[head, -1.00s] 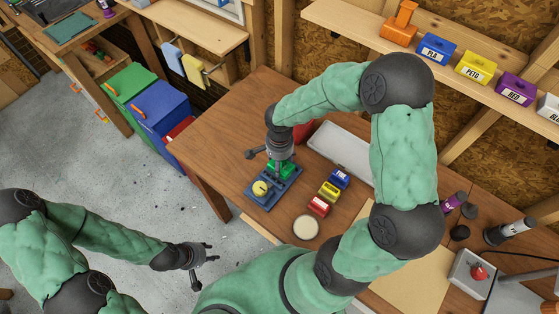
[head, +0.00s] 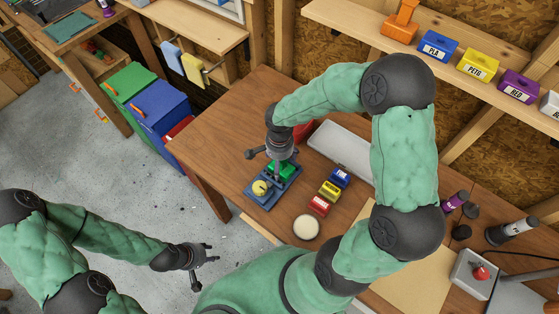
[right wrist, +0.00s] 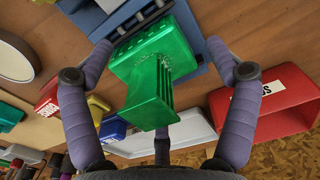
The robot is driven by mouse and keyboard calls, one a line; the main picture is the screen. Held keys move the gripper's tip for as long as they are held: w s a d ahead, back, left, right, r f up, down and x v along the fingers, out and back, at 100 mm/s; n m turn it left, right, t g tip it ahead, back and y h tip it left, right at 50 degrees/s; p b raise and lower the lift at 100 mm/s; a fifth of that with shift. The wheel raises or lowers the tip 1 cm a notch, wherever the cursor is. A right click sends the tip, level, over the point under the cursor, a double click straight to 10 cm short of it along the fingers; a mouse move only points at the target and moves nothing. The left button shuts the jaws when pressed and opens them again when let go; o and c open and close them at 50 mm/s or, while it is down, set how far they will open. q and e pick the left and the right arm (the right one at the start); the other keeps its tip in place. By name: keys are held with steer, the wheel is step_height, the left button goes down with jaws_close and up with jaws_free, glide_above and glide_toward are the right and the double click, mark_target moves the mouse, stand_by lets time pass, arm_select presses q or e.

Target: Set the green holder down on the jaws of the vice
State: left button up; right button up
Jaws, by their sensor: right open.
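The green holder (head: 287,168) is at the far end of the blue-grey vice (head: 264,203) on the wooden workbench. In the right wrist view the holder (right wrist: 152,75) lies between the spread fingers of my right gripper (right wrist: 159,50), with a gap on each side. The vice (right wrist: 200,60) is right behind it there, and the holder appears to rest on it; the contact is partly hidden. In the head view my right gripper (head: 273,157) is directly above the holder and partly covers it. My left gripper (head: 207,263) is open and empty over the floor, away from the bench.
A yellow round piece (head: 260,188) is at the vice's near end. Blue, yellow and red small bins (head: 320,205) stand to the right, with a round pale disc (head: 306,228) nearby. A red bin (right wrist: 265,105) and a pale tray (head: 340,146) are close behind.

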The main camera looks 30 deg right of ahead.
steer(key=shift+r+p, duration=0.6)
steer(key=shift+p, duration=0.05)
step_height(320, 180, up, 12)
steer(key=shift+p, duration=0.65)
